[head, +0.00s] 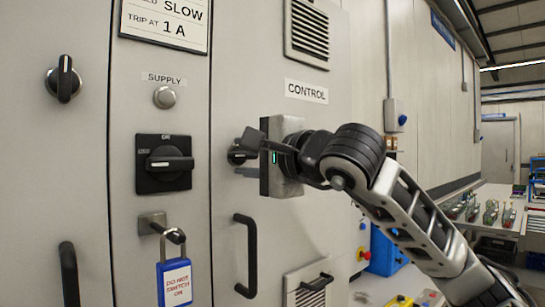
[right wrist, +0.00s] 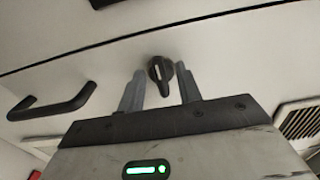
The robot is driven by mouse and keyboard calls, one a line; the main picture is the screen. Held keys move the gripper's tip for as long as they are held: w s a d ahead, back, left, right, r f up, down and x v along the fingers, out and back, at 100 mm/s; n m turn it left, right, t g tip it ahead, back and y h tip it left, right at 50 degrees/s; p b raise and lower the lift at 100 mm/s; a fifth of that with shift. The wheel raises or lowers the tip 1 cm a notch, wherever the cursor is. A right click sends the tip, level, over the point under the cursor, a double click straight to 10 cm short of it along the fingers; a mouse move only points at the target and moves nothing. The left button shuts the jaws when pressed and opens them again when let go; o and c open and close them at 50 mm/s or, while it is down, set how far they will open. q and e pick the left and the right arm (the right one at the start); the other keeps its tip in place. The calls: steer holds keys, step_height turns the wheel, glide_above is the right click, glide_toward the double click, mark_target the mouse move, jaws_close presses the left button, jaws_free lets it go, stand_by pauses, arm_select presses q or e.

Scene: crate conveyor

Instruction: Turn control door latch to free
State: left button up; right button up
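The control door latch (head: 237,153) is a dark round knob on the grey cabinet door under the CONTROL label (head: 306,91). In the head view it is partly hidden by my right gripper (head: 246,156), which faces the door. In the right wrist view the latch (right wrist: 160,73) shows a raised grip bar with a pale mark, upright in that picture. My right gripper's two fingers (right wrist: 160,90) stand apart, one on each side of the latch, with gaps to it. The gripper is open and empty. My left gripper is in neither view.
A black door handle (head: 247,255) is below the latch, and a vent (head: 308,30) is above. To the left are the rotary supply switch (head: 165,163), a blue padlock with tag (head: 174,280) and another latch (head: 65,79). A workbench (head: 500,208) stands far right.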

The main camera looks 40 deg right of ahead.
arm_select(q)
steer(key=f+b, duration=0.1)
steer(key=b, duration=0.2)
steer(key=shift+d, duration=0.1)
arm_select(e)
steer(key=s+d, duration=0.1)
steer(key=s, duration=1.4)
steer(key=shift+s, duration=0.25)
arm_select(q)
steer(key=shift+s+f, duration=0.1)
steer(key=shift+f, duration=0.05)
arm_select(e)
steer(key=shift+d, duration=0.1)
